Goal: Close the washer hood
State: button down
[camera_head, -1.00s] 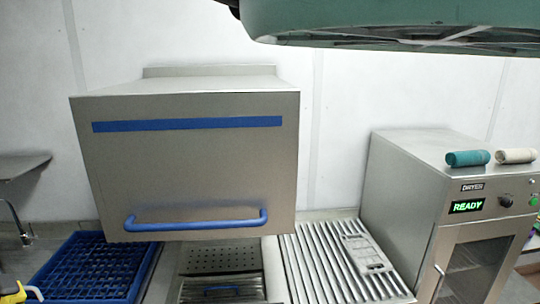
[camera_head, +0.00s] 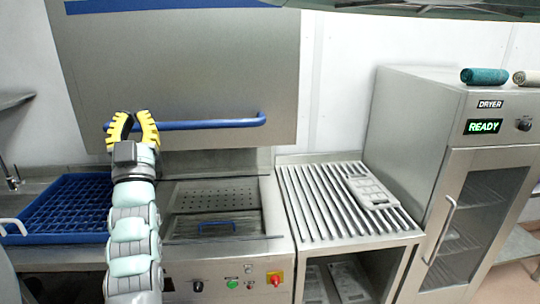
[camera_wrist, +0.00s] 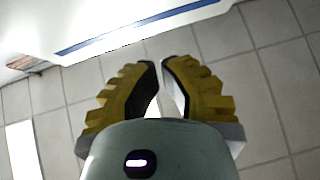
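The washer hood (camera_head: 185,75) is a raised steel box, with a wide gap between its lower edge and the washer bed (camera_head: 202,197). A blue bar handle (camera_head: 215,123) runs along its lower front. My gripper (camera_head: 134,114), with yellow ridged fingers, points up at the left end of this handle and overlaps it in the head view. I cannot tell whether they touch. In the wrist view the fingers (camera_wrist: 161,62) stand a little apart, with no handle visible between them.
A blue rack (camera_head: 62,207) lies left of the bed. A ribbed steel table (camera_head: 318,200) holding a grey moulded piece (camera_head: 372,192) is at right, beside the dryer (camera_head: 415,130), which reads READY. The washer front (camera_head: 225,275) has knobs and buttons.

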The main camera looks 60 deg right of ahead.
jog(key=s+d+f+m+g+h+b, duration=0.1)
jog(key=s+d+f+g+b, duration=0.3)
jog(key=d, duration=0.4)
jog(key=w+d+p, duration=0.7)
jog(key=p, duration=0.3)
jog(key=shift+d, duration=0.2)
dwell(0.4)
notch_tip(320, 180, down, 43)
jog(key=b, duration=3.9)
jog(key=shift+m, duration=0.3)
